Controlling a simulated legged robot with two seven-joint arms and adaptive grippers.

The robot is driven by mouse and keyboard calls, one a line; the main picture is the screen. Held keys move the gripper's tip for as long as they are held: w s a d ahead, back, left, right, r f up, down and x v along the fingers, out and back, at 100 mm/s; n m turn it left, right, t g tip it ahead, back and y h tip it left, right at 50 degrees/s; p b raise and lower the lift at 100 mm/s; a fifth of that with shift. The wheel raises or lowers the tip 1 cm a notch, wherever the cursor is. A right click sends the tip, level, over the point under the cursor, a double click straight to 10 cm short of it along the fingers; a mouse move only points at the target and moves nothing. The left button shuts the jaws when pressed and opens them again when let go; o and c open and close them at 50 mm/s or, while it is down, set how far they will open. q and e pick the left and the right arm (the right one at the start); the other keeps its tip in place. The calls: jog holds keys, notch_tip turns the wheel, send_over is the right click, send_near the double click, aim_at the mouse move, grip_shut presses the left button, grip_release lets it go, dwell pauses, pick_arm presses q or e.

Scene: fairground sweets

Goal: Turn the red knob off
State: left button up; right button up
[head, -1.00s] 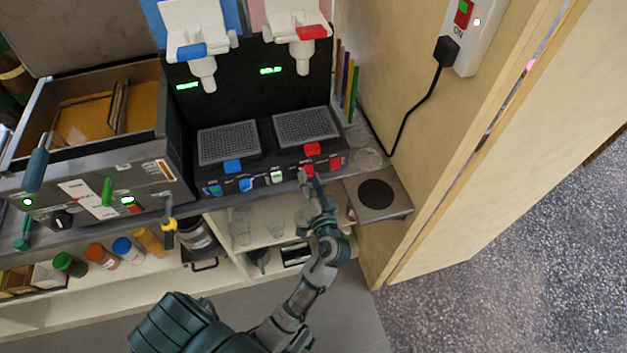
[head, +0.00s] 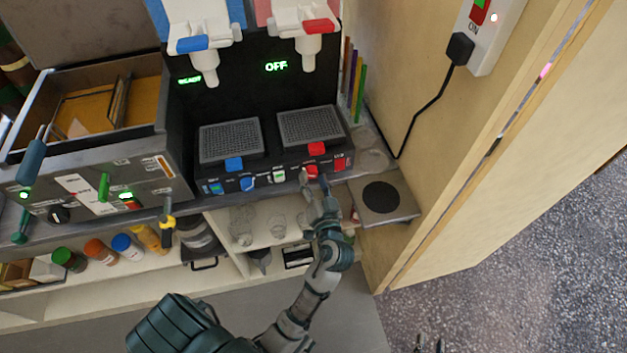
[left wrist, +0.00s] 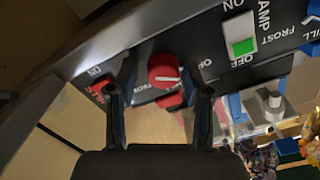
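The red knob (head: 311,171) is on the front panel of the black two-spout machine (head: 270,166). In the left wrist view the knob (left wrist: 165,71) has a white line lying nearly level, its right end towards an OFF label. The display (head: 276,66) above the red side reads OFF in green. My left gripper (head: 313,181) is at the knob. Its two fingers (left wrist: 160,95) stand apart on either side of it, with gaps visible. Two dark tips of my right gripper (head: 430,345) show apart at the bottom edge.
A red switch (head: 340,164) is right of the knob; a green lamp switch (head: 279,176) and a blue knob (head: 247,184) are left. A grey plate with a black disc (head: 381,197) sits at the right. A wooden wall with a power strip (head: 484,35) bounds the right.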

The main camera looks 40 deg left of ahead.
pick_arm(q)
jog(key=shift+r, duration=0.1)
notch_tip(320, 180, up, 10)
jog(key=shift+f, duration=0.1)
dwell(0.5)
dwell(0.4)
